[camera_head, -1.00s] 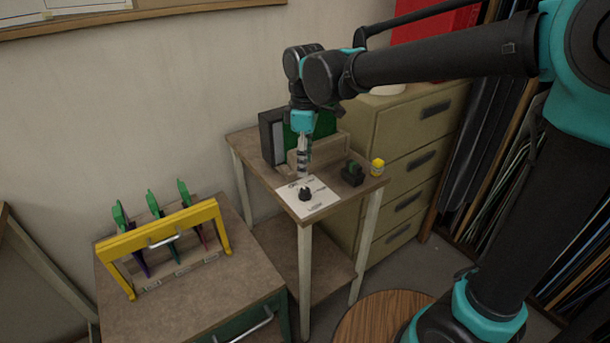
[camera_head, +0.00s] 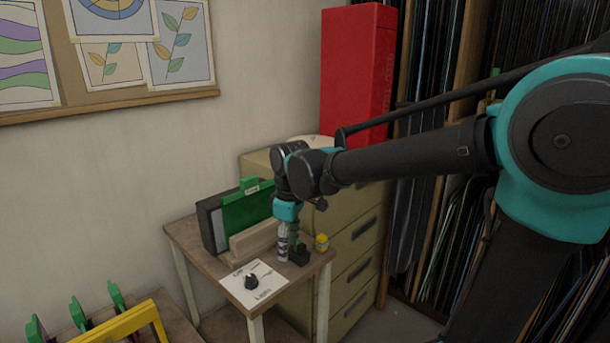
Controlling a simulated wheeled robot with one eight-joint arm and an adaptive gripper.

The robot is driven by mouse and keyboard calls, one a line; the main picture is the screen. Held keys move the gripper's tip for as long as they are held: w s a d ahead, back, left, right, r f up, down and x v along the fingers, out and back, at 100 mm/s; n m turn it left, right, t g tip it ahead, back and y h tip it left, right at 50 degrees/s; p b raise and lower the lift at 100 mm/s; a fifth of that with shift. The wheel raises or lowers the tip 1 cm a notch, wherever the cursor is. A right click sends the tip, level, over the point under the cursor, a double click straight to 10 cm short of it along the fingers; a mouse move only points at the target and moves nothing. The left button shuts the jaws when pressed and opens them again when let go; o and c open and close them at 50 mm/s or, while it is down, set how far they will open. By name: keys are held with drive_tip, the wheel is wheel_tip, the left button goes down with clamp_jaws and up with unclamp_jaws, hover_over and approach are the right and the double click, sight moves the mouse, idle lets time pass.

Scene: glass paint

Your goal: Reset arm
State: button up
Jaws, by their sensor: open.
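My arm reaches in from the right, bent at the elbow and wrist above the small side table (camera_head: 187,233). My gripper (camera_head: 282,257) points straight down over the table, beside a small black block holder (camera_head: 299,257) with a green piece. It is open, and I see nothing held in it. The fingertips are small in the picture, and I cannot tell whether they touch anything.
On the table are a white card (camera_head: 262,290) with a black knob (camera_head: 251,281), a wooden block (camera_head: 252,240), a green panel (camera_head: 246,207) and a yellow bottle (camera_head: 321,242). A drawer cabinet (camera_head: 355,243) and red box (camera_head: 357,80) stand behind. A yellow rack (camera_head: 125,322) is lower left.

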drive_tip(key=s+d+f+m+t, duration=0.1)
drive_tip(key=d+f+m, duration=0.3)
drive_tip(key=d, duration=0.5)
drive_tip(key=s+d+f+m+t, duration=0.1)
drive_tip(key=s+d+f+m, duration=0.3)
drive_tip(key=d, duration=0.5)
drive_tip(key=s+d+f+m+t, duration=0.1)
drive_tip(key=s+d+f+m, duration=0.2)
drive_tip(key=d+f+m, duration=0.3)
drive_tip(key=d, duration=0.3)
drive_tip(key=shift+f+h, duration=0.3)
drive_tip(key=shift+f, duration=0.05)
